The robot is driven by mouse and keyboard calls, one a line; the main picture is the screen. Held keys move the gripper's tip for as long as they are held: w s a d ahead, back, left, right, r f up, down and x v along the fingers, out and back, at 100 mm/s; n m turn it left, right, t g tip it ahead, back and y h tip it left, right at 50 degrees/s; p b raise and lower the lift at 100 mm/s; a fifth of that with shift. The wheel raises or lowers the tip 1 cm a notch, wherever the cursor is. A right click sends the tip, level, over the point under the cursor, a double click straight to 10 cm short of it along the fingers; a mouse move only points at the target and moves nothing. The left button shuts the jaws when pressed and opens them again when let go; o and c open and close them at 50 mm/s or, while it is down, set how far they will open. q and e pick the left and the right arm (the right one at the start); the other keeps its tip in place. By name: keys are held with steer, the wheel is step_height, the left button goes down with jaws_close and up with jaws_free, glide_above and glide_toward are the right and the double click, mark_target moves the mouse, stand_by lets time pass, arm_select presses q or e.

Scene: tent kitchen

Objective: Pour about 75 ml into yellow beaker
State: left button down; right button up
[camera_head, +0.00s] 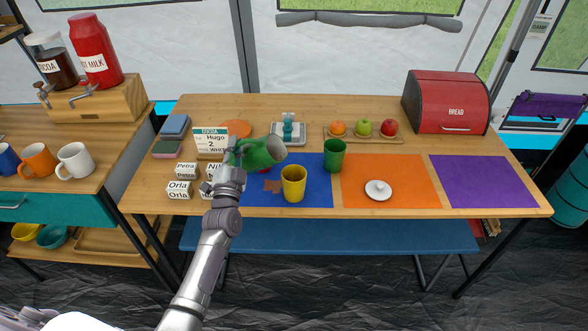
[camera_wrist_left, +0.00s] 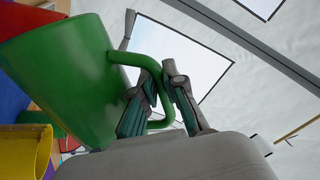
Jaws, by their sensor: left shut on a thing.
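The yellow beaker (camera_head: 293,184) stands upright on the blue mat (camera_head: 318,199). My left gripper (camera_head: 234,152) is shut on the handle of a green jug (camera_head: 262,152). The jug is held tilted above the mat, its mouth toward the right, up and left of the beaker. In the left wrist view the handle passes between the fingers (camera_wrist_left: 165,100), and the jug body (camera_wrist_left: 60,75) fills the left side. The yellow beaker (camera_wrist_left: 22,152) shows at lower left. I cannot see any liquid stream or the level in the beaker. My right gripper is not in view.
A green beaker (camera_head: 335,156) stands at the mat's right edge. A brown patch (camera_head: 272,186) lies left of the yellow beaker. A scale-like device (camera_head: 288,132), a cocoa card (camera_head: 210,142) and labelled blocks (camera_head: 179,189) are near.

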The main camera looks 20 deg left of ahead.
arm_select(q)
steer(key=shift+w+a+r+n+y+p, duration=0.1)
steer(key=shift+a+r+n+y+p, duration=0.2)
steer(key=shift+r+n+p, duration=0.45)
steer(key=shift+f, duration=0.2)
steer(key=shift+f, duration=0.15)
stand_by(1.1)
steer(key=f+n+b, duration=0.1)
steer(key=f, duration=0.1)
steer(key=f+b, duration=0.1)
steer(key=f, duration=0.1)
steer(key=f+n+g+b, duration=0.1)
steer(key=f+b, duration=0.1)
steer(key=f, duration=0.1)
steer(key=shift+w+a+n, duration=0.15)
steer(key=shift+a+n, duration=0.2)
steer(key=shift+a, duration=0.05)
steer(key=a+f+n+g+p, duration=0.1)
steer(key=a+f+n+g, duration=0.1)
steer(key=a+f+n, duration=0.3)
step_height(320, 180, up, 8)
steer(key=d+n+g+p, duration=0.1)
steer(key=n+p, duration=0.1)
steer(key=p, duration=0.6)
steer(key=shift+w+d+r, duration=0.15)
steer(key=shift+w, duration=0.3)
